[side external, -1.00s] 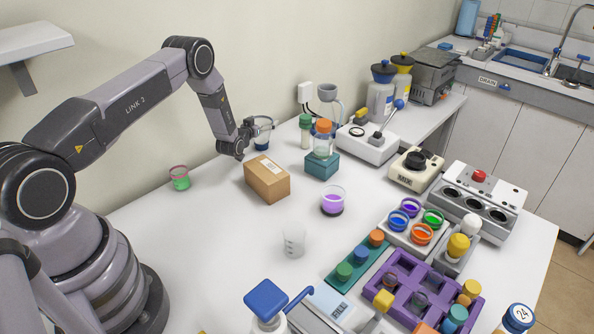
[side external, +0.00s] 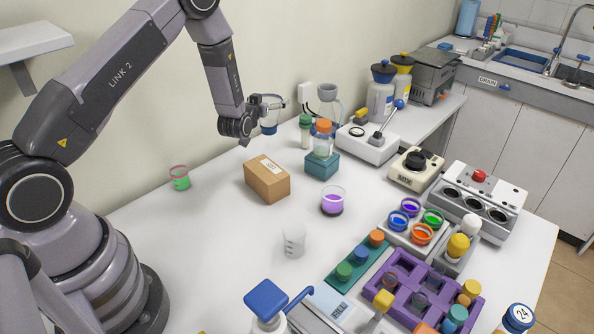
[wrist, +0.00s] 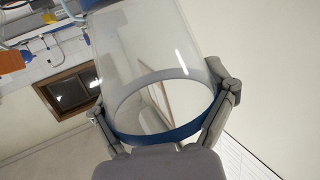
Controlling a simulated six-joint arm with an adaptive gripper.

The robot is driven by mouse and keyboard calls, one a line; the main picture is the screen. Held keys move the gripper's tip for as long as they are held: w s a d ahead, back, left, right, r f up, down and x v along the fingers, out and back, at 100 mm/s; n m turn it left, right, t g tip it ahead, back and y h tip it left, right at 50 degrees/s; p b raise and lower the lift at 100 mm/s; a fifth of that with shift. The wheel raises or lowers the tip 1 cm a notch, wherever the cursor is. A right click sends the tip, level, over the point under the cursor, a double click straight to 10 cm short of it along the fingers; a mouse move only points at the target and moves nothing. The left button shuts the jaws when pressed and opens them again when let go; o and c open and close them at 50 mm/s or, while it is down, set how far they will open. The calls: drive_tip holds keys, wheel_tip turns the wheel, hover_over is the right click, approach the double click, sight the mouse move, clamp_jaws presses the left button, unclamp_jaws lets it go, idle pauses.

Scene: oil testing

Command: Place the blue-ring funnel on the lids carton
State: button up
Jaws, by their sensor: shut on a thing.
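My gripper (side external: 262,103) is shut on the blue-ring funnel (side external: 270,115), a clear piece with a blue part at its lower end in the side view. It is held in the air above the back of the table, behind the lids carton. In the wrist view the funnel (wrist: 150,60) fills the middle, with its blue band (wrist: 170,135) between the two fingers of my gripper (wrist: 165,110). The lids carton (side external: 267,184) is a closed brown box with a white label on top. Its top is bare.
A teal block (side external: 322,167) carrying an orange-capped bottle (side external: 323,143) stands right of the carton. A purple-filled beaker (side external: 332,201) and a clear beaker (side external: 294,242) stand in front. A green-filled cup (side external: 179,178) is at the left.

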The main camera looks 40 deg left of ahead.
drive_tip(key=s+d+r, duration=0.3)
drive_tip(key=s+d, duration=0.3)
drive_tip(key=s, duration=0.1)
drive_tip(key=shift+y, duration=0.3)
drive_tip(key=f, duration=0.8)
drive_tip(key=shift+s+d, duration=0.2)
drive_tip(key=shift+s, duration=0.1)
drive_tip(key=o, duration=1)
drive_tip(key=shift+f, duration=0.1)
